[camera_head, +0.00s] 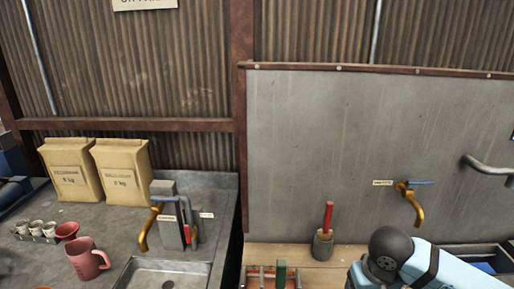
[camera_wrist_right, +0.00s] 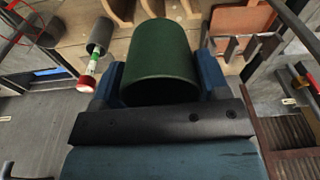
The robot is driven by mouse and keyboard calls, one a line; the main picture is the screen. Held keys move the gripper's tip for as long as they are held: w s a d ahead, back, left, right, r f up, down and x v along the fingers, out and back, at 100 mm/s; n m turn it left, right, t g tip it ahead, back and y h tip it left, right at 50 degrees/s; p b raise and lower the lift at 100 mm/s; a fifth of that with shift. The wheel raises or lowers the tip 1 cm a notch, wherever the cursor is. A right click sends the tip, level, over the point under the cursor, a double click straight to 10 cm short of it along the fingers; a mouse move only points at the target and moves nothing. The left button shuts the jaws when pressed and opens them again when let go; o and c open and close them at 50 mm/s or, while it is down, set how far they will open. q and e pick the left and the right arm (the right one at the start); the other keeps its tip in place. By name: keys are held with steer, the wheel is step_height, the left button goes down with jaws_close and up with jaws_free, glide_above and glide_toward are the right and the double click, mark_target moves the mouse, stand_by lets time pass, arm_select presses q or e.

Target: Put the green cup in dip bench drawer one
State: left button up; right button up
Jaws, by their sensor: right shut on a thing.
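The green cup (camera_wrist_right: 163,48) fills the upper middle of the right wrist view. My right gripper (camera_wrist_right: 160,84) is shut on it, with a blue finger on each side of the cup. In the head view only part of my right arm shows at the lower right; the gripper and cup are not clearly visible there. My left gripper is in neither view. I cannot make out dip bench drawer one in either view.
A dark tray (camera_head: 500,250) is at right. A red mug (camera_head: 86,260), paper bags (camera_head: 122,172) and a sink (camera_head: 163,276) are left.

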steer(key=shift+r, duration=0.1)
stand_by(0.4)
steer(key=w+a+m+b, duration=0.1)
steer(key=w+a+m, duration=0.2)
steer(key=w+m, duration=0.75)
steer(key=w+f+n, duration=0.1)
steer(key=f, duration=0.5)
steer(key=w+f+n, duration=0.1)
steer(key=f, duration=0.6)
steer(key=w+f+n+p, duration=0.1)
steer(key=f, duration=0.6)
steer(key=shift+w+d+f+h, duration=0.1)
steer(key=shift+w+d+h, duration=0.15)
steer(key=shift+h, duration=0.15)
steer(key=shift+s+f, duration=0.1)
steer(key=o, duration=1)
